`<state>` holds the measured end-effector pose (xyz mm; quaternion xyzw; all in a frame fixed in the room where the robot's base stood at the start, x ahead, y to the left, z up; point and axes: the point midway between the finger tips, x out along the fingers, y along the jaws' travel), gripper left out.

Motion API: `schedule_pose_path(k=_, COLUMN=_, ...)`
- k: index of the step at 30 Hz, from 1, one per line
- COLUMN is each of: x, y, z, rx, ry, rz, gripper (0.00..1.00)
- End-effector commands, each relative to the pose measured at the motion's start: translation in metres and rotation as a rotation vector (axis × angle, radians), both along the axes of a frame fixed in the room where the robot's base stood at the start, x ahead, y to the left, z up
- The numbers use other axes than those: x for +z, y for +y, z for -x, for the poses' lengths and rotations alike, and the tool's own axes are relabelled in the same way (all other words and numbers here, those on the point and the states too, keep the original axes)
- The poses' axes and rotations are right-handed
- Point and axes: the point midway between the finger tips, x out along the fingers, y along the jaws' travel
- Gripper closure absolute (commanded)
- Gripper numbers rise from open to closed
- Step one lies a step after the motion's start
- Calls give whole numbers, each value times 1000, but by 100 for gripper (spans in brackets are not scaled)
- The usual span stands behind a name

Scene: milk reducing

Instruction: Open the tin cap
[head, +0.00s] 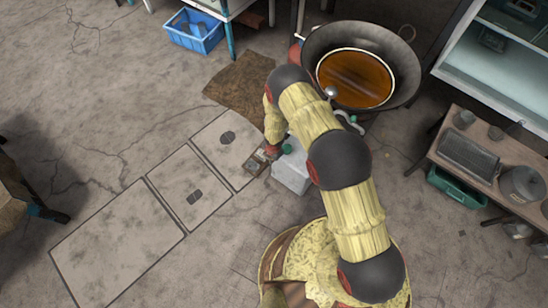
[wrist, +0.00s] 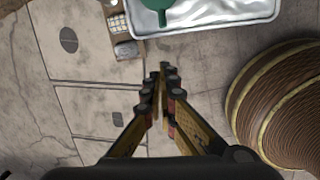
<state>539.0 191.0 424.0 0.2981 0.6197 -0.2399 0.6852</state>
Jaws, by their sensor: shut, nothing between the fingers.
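The white tin (head: 291,172) stands on the floor just left of my arm in the head view, partly hidden by the arm. Its green cap (head: 287,149) shows at the tin's far end. In the wrist view, the tin's pale, shiny top (wrist: 215,14) lies along the upper edge, and the green cap (wrist: 157,6) is cut off by the frame. My gripper (wrist: 162,70) is shut and empty, its fingertips together below the cap in the picture and apart from it. In the head view, I cannot make out the fingertips.
A small box-like item (head: 255,163) lies left of the tin. A large pan (head: 408,70) of brown liquid stands beyond my arm. A blue crate (head: 195,31) is at upper left, and a bench (head: 490,165) at right. The floor slabs (head: 120,240) at left are clear.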

Motion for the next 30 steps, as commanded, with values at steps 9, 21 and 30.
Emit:
schedule_pose_path(k=9, x=-62, y=1, z=-5, rx=-4, ry=3, rz=2, gripper=100)
schedule_pose_path(k=21, x=-73, y=-12, z=-21, rx=-7, ry=1, rz=1, gripper=100)
schedule_pose_path(k=30, x=-63, y=-20, z=-28, rx=-6, ry=2, rz=1, gripper=100)
